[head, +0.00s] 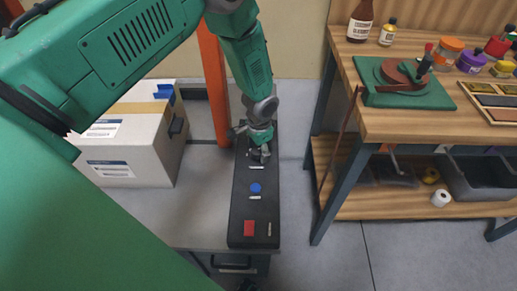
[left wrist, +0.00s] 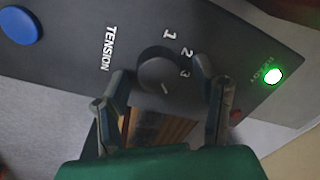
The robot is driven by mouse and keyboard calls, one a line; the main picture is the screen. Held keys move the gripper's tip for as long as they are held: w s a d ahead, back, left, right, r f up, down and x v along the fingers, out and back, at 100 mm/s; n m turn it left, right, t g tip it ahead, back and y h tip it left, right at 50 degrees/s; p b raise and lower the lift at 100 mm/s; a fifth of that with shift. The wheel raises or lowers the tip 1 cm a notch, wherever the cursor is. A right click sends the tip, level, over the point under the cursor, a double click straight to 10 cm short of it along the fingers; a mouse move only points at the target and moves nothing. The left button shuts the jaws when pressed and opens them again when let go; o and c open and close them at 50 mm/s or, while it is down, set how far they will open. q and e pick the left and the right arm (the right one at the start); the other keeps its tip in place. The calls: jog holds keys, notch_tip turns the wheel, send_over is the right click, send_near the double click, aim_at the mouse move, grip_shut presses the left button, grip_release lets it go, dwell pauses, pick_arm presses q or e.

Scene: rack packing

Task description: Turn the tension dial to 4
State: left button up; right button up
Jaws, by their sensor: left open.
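The tension dial (left wrist: 158,70) is a dark round knob on a black panel (head: 243,215), beside the printed word TENSION. The numbers 1, 2 and 3 show along its upper right side in the left wrist view. No 4 is visible; a finger covers part of the panel past the 3. A short pale mark shows on the dial's lower part. My left gripper (left wrist: 162,75) is open, with one finger on each side of the dial. I cannot tell whether they touch it. In the head view my left gripper (head: 261,148) hides the dial. My right gripper is not seen.
A wooden workbench (head: 400,125) with bottles and jars stands to the right, beyond a floor gap.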

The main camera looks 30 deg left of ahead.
aim_at(259, 151)
pick_arm(q)
notch_tip(259, 151, up, 12)
jog(key=shift+s+d, duration=0.15)
jog(key=shift+d, duration=0.2)
jog(key=shift+f, duration=0.2)
dwell(0.3)
